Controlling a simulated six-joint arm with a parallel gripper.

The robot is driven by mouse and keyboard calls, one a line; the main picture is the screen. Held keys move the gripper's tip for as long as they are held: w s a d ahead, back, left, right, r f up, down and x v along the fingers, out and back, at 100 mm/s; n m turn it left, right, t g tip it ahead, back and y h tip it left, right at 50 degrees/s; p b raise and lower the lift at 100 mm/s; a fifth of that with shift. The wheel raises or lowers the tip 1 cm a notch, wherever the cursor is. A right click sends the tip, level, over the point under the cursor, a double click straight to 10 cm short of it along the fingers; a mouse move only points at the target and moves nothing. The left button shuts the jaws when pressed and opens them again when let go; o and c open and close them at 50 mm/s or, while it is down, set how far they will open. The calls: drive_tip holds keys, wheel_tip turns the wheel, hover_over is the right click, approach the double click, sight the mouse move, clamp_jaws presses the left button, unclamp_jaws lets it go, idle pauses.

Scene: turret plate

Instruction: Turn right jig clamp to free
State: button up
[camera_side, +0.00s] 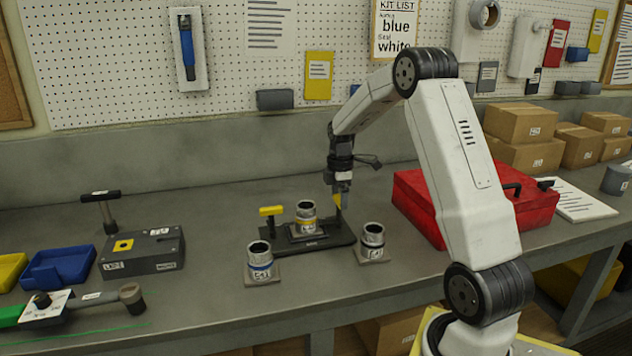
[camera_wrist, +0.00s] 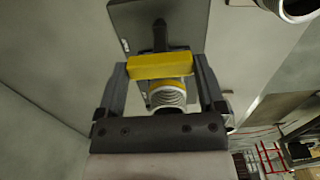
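The right jig clamp shows in the wrist view as a yellow bar handle (camera_wrist: 160,66) on a dark post. In the side view its yellow handle (camera_side: 337,200) is partly hidden by my gripper (camera_side: 341,190), which points down over it. In the wrist view my gripper (camera_wrist: 161,72) has one finger at each end of the bar. I cannot tell whether they press on it. The dark jig plate (camera_side: 330,240) carries a metal turret ring (camera_side: 306,218) with a yellow band. The left clamp (camera_side: 271,211), also yellow-handled, stands at the plate's left.
A red toolbox (camera_side: 415,205) is to the right. A grey block fixture (camera_side: 141,251) and blue bin (camera_side: 58,268) are far left.

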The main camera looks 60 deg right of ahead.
drive_tip(key=c, duration=0.6)
drive_tip(key=shift+m, duration=0.4)
drive_tip(key=m, duration=0.8)
drive_tip(key=shift+m, duration=0.4)
drive_tip(key=m, duration=0.4)
drive_tip(key=shift+m, duration=2.2)
drive_tip(key=o, duration=0.9)
